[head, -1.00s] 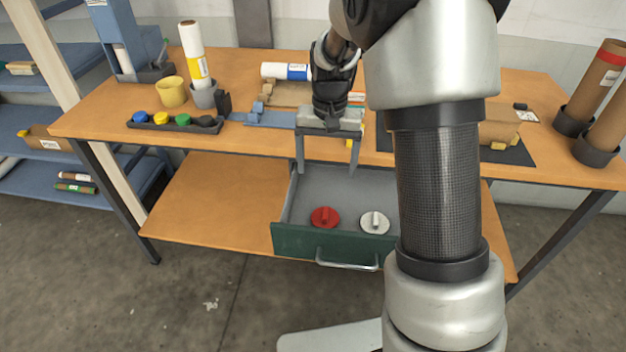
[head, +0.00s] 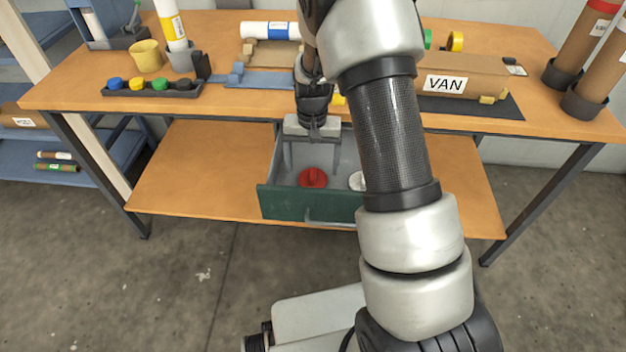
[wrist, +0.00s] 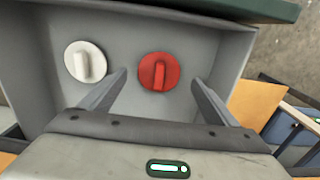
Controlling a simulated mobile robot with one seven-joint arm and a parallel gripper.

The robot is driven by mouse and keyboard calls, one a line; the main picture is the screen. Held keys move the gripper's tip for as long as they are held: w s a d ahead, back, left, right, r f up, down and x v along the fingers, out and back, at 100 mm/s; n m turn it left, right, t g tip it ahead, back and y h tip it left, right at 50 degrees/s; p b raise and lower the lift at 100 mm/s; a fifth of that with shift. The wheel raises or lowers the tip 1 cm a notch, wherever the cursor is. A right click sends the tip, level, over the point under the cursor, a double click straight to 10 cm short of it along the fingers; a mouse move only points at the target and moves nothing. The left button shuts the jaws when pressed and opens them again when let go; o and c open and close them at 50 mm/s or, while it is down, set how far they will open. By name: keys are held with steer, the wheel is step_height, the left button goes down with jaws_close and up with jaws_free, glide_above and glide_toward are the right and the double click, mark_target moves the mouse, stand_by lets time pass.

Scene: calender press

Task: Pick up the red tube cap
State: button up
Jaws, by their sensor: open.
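The red tube cap (head: 313,177) is a round disc with a raised grip bar. It lies on the floor of the open drawer (head: 300,204), and it also shows in the wrist view (wrist: 159,71). My gripper (head: 313,168) points down into the drawer, open and empty. In the wrist view its two fingers (wrist: 160,85) are spread, and the red cap shows between and beyond their tips, not touched. A white cap (wrist: 85,62) lies beside it in the drawer; in the head view (head: 356,181) my arm partly hides it.
The drawer's grey walls (wrist: 232,70) stand close around my fingers. The lower shelf (head: 190,170) is bare.

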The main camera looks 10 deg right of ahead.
mark_target(313, 174)
steer(key=f, duration=0.2)
steer(key=f+b, duration=0.1)
steer(key=f, duration=0.1)
steer(key=shift+w+d+f, duration=0.15)
steer(key=shift+w+f, duration=0.05)
steer(key=c, duration=1.1)
